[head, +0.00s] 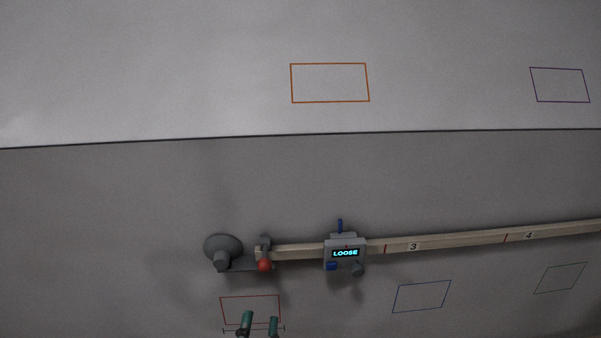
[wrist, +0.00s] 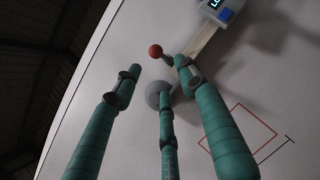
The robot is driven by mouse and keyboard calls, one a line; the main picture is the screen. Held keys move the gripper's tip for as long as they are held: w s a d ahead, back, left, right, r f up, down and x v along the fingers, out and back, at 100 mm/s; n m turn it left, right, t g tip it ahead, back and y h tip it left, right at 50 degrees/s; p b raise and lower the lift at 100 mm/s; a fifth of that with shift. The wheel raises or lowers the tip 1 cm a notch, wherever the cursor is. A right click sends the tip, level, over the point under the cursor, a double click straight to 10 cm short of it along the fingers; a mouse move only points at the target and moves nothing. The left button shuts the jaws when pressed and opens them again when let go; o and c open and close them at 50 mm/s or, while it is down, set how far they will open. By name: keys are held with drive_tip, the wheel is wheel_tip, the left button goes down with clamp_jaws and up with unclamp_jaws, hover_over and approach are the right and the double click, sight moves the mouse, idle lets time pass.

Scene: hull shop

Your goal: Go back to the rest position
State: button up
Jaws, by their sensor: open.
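My gripper (head: 259,324) shows at the bottom edge of the head view, its green fingers apart and nothing between them. In the wrist view my gripper (wrist: 155,72) has three green fingers spread open in front of the grey wall. A red ball knob (head: 264,265) on a clamp at the rail's left end lies above my fingertips in the head view. The knob (wrist: 156,50) also shows beyond the fingertips in the wrist view. I cannot tell the gap between the fingers and the wall.
A pale rail (head: 450,242) with marks 3 and 4 runs right from a round grey mount (head: 222,247). A carriage (head: 345,253) on it displays "LOOSE". Coloured outlines, such as the orange one (head: 330,102), mark the wall. A dark seam crosses above the rail. The upper wall is clear of fixtures.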

drive_tip(key=x, duration=1)
drive_tip(key=shift+w+r, duration=0.2)
drive_tip(key=shift+w, duration=0.05)
drive_tip(key=shift+s, duration=0.1)
